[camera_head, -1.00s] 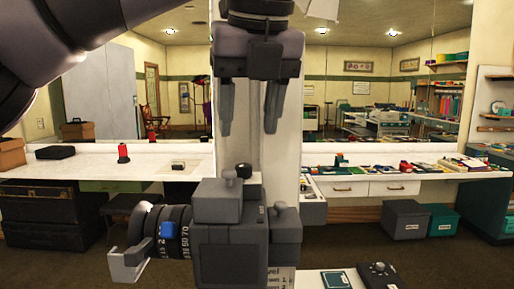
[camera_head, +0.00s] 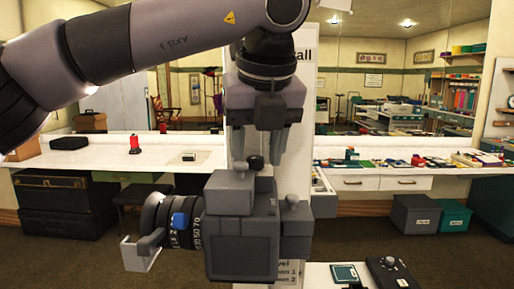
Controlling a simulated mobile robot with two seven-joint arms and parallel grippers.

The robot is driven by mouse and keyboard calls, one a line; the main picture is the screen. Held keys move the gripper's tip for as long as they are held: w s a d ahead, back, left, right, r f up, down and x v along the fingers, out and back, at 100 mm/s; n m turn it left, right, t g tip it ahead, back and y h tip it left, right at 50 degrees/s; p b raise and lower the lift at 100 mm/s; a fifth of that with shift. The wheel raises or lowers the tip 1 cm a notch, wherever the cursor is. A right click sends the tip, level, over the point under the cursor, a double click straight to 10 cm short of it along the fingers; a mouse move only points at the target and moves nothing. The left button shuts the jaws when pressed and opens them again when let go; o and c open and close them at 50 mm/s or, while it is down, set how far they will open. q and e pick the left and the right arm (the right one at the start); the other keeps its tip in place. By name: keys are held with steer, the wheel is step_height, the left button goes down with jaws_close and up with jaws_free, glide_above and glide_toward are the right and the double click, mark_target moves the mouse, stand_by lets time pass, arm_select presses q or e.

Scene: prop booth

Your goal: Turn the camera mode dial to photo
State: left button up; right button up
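A dark grey camera (camera_head: 241,245) stands upright in the middle of the view, its lens (camera_head: 182,221) pointing left. The lens has a blue block and white numbers. A dark round knob (camera_head: 256,163) stands on the camera's top, and a grey knob (camera_head: 291,201) sits lower on its right side. I cannot read any mode marks, so which knob is the mode dial is unclear. My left gripper (camera_head: 259,146) points down just above the camera's top, its two fingers apart with nothing between them. My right gripper is not in view.
A white panel with lettering stands behind the camera. A small pale table (camera_head: 318,277) at the lower right bears a dark control box (camera_head: 393,274) and a teal-faced item (camera_head: 344,274). A long white counter and mirrors line the back wall. Floor shows on both sides.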

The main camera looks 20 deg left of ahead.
arm_select(q)
jaws_close()
steer(key=shift+a+f+m+h+b, duration=0.1)
steer(key=shift+m+h+b, duration=0.4)
steer(key=shift+m, duration=0.6)
steer(key=shift+a+m+h+b, duration=0.15)
steer(key=shift+m+h, duration=0.15)
steer(key=shift+m, duration=0.6)
steer(key=shift+m+h+b, duration=0.15)
steer(key=shift+m+h, duration=0.15)
steer(key=shift+m, duration=0.6)
steer(key=shift+o, duration=1)
jaws_free()
steer(key=shift+s, duration=0.1)
